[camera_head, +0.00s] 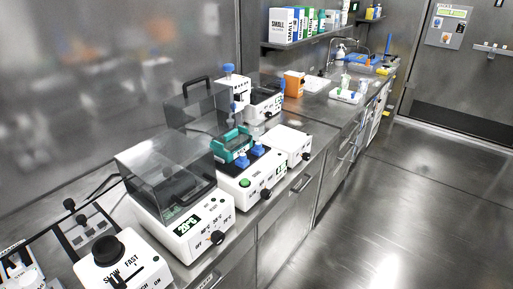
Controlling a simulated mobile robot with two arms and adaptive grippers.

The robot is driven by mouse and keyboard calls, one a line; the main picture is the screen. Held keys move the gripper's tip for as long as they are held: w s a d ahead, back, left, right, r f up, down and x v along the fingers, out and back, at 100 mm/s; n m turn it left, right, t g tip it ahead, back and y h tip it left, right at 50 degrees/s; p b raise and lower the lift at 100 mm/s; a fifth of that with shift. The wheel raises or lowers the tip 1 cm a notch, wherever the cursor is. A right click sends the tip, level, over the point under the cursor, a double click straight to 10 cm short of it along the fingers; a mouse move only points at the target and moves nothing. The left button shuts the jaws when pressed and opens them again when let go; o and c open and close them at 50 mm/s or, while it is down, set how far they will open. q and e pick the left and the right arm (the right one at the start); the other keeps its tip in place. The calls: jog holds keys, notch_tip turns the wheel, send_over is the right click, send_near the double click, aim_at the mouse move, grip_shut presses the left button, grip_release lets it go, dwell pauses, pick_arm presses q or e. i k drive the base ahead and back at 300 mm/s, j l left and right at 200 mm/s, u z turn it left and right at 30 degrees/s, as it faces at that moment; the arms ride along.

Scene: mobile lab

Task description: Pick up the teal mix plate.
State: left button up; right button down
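A teal plate-like rack (231,140) sits on the white device with a green button and a black knob (243,186), midway along the steel counter. I take it to be the teal mix plate, though its label cannot be read. Two small blue pieces stand in front of it on the device's dark top. Neither of my grippers shows in this view.
A device with a clear cover (170,177) and temperature dial stands nearer. A white unit marked SLOW FAST (118,268) is at bottom left. A white box-shaped device (290,144) stands beyond the teal rack. The steel floor (390,215) to the right is clear.

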aim_at(217, 147)
jog(key=l+u, duration=0.8)
jog(key=u, duration=0.15)
jog(key=k+l+u, duration=0.1)
jog(key=l+u, duration=0.25)
jog(key=u, duration=0.15)
